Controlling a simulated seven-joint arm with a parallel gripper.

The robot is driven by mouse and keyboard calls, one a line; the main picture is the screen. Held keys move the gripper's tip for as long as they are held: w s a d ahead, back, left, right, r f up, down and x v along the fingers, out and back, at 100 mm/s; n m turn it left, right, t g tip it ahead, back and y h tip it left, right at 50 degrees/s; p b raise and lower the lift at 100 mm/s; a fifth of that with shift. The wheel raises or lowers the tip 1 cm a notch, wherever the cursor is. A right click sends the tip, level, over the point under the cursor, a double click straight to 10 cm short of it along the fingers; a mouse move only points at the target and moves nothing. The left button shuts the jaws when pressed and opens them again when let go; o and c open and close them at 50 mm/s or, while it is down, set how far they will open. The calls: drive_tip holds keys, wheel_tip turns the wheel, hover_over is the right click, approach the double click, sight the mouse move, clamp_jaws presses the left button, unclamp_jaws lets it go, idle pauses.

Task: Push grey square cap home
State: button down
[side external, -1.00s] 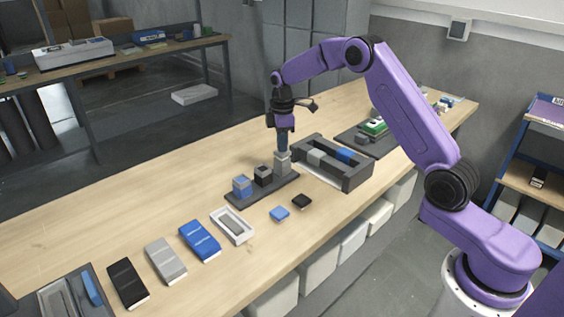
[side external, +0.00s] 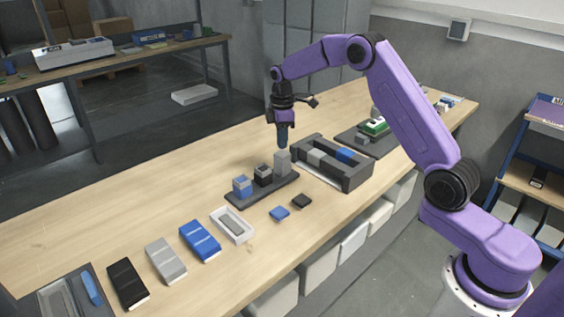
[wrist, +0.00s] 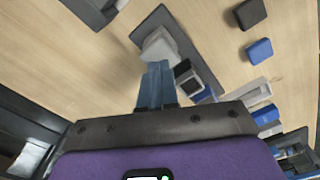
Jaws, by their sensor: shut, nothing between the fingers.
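The grey square cap (side external: 282,155) sits on the grey column at the right end of the dark base (side external: 247,198). In the side view I see no clear seam between cap and column, so I cannot tell how deep the cap sits. In the wrist view the light grey top (wrist: 159,46) shows just past my fingertips. My gripper (side external: 283,147) is upright and shut, with nothing between its blue fingers. Its tips (wrist: 157,64) are directly over the grey column, touching or very close to it. The fingers hide part of the top.
A black column (side external: 263,174) and a blue column (side external: 241,186) share the base. Loose blue (side external: 279,213) and black (side external: 302,201) caps lie in front. A dark open tray (side external: 350,177) stands close behind, to the right.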

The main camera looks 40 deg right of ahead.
sight(282, 154)
wheel_tip(282, 154, up, 7)
idle(0.8)
drive_tip(key=s+a+r, duration=0.2)
drive_tip(key=s+a, duration=0.5)
drive_tip(key=s, duration=0.3)
drive_tip(key=s+a+r, duration=0.1)
drive_tip(key=s+a, duration=0.7)
drive_tip(key=s, duration=0.2)
drive_tip(key=s+d+f, duration=0.1)
drive_tip(key=s+d, duration=0.1)
drive_tip(key=s, duration=0.9)
drive_tip(key=s+d+f, duration=0.1)
drive_tip(key=s+d, duration=0.1)
drive_tip(key=s, duration=1)
drive_tip(key=shift+s+d+f+n, duration=0.3)
drive_tip(key=shift+f, duration=0.1)
